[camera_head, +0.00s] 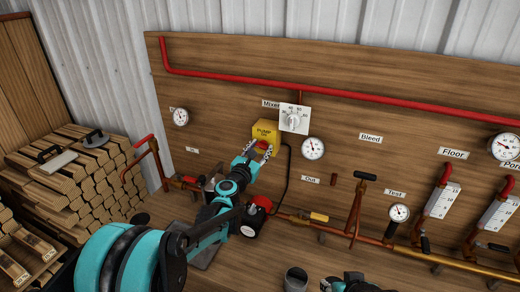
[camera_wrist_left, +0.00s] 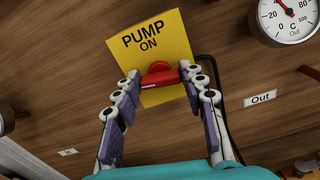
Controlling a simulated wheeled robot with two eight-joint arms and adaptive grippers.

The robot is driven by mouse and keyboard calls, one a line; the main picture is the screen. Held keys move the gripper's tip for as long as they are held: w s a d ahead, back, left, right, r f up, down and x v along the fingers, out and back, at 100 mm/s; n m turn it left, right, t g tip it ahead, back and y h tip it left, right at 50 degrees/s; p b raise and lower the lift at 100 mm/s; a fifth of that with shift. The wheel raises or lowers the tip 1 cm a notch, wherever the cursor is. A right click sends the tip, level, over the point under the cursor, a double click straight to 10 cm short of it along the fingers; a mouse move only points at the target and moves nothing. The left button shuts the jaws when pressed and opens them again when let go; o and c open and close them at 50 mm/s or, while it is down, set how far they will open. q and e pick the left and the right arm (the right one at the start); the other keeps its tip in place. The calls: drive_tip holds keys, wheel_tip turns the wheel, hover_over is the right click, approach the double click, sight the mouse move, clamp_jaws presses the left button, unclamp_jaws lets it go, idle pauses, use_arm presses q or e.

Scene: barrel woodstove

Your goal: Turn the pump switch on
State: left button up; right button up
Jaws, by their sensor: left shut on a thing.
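The pump switch is a yellow plate (camera_head: 264,130) marked PUMP ON, mounted on the wooden panel. In the left wrist view the yellow plate (camera_wrist_left: 155,40) carries a red switch knob (camera_wrist_left: 160,74) at its lower part. My left gripper (camera_head: 258,150) reaches the switch from below. In the left wrist view the two fingertips of the left gripper (camera_wrist_left: 160,76) lie on either side of the red knob, shut on it. The fingers cover the knob's ends. A small part of my right arm shows at the bottom edge; its fingers cannot be made out.
A white dial box (camera_head: 294,119) sits just above right of the switch, with a gauge (camera_head: 313,148) beside it. A red pipe (camera_head: 340,91) runs along the panel top. Valves and pipes (camera_head: 360,200) fill the right side. Stacked firewood (camera_head: 75,170) stands at left.

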use_arm(q)
drive_tip(key=m, duration=0.8)
drive_tip(key=shift+d, duration=0.1)
drive_tip(key=m, duration=0.4)
drive_tip(key=shift+f+m, duration=0.1)
drive_tip(key=shift+m, duration=1.8)
drive_tip(key=shift+s+f, duration=0.1)
drive_tip(key=o, duration=1.2)
drive_tip(key=shift+c, duration=0.2)
drive_tip(key=v, duration=1.2)
